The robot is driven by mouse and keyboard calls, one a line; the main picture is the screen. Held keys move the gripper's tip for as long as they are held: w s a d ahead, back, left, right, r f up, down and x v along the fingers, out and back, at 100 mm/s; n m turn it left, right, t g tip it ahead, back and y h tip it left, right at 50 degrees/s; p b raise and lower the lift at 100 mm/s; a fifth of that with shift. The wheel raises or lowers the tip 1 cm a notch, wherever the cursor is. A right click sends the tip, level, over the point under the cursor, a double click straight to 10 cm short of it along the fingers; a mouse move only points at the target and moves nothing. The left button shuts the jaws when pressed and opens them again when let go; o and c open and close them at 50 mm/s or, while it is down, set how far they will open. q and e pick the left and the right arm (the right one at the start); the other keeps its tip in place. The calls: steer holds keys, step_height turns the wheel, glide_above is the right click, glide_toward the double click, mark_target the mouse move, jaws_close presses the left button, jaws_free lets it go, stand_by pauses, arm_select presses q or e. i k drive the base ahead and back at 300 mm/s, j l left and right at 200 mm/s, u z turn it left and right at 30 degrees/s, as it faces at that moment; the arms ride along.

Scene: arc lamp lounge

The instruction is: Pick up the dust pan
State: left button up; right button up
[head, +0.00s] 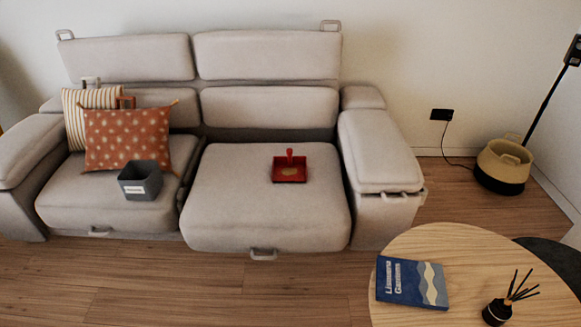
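A red dust pan (281,177) lies on the right seat cushion of the light grey sofa (235,215). Its short red handle (289,155) points toward the backrest. A small tan patch shows inside the pan. Neither of my grippers is in the head view, and nothing touches the pan.
A dark grey bin (140,183) and two pillows, one orange (128,138) and one striped (75,120), are on the left seat. A round wooden table (450,250) with a blue book (410,282) and a reed diffuser (497,312) stands front right. Wooden floor before the sofa is clear.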

mark_target(288, 169)
steer(key=i+j+z, duration=0.15)
steer(key=z, duration=0.75)
steer(key=i+j+z, duration=0.15)
steer(key=j+z, duration=0.2)
steer(key=j, duration=0.4)
steer(key=j+z, duration=0.35)
steer(key=j, duration=1.6)
steer(key=i+z, duration=0.05)
